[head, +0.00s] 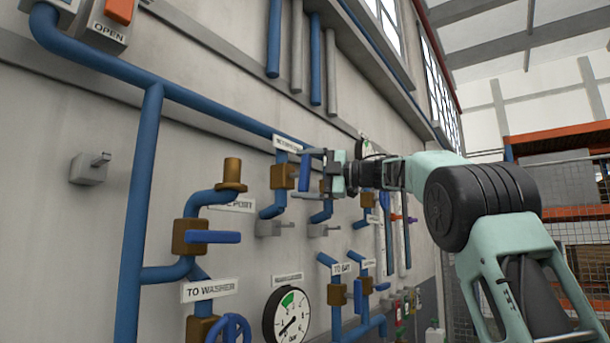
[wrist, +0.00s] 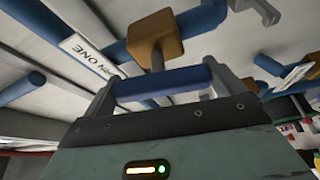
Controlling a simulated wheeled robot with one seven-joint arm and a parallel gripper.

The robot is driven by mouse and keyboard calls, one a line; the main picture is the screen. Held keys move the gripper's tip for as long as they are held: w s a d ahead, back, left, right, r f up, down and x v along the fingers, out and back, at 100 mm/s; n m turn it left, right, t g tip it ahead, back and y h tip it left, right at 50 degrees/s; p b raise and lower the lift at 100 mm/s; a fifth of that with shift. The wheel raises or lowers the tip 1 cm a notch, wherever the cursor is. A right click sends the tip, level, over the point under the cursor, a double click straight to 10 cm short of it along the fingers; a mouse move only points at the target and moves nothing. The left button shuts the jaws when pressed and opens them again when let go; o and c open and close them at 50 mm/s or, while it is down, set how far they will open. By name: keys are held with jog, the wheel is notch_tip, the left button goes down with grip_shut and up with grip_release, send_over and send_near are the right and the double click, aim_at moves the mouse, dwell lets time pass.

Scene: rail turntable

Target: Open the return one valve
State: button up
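The return one valve has a brown body (head: 283,177) on a blue pipe, below a white label (head: 287,144); the wrist view shows the label's word ONE (wrist: 90,51). Its blue handle (head: 305,172) stands about upright in the head view. My gripper (head: 316,171) is at the handle, with its fingers spread wide. In the wrist view the handle (wrist: 162,83) lies lengthwise between the two fingers, its ends close to them. Whether the fingers press on it I cannot tell. The valve body (wrist: 155,38) and stem show just beyond the handle.
Another brown valve with a blue handle (head: 212,237) sits to the left, above the TO WASHER label (head: 209,289). A pressure gauge (head: 287,315) and more valves are below. Grey brackets (head: 275,228) jut from the wall under the valve. More pipes and handles stand close on the right.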

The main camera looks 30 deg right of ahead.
jog(key=shift+o, duration=0.3)
jog(key=b+v, duration=0.5)
jog(key=v, duration=1.2)
jog(key=shift+s+d, duration=0.1)
jog(key=shift+d, duration=0.05)
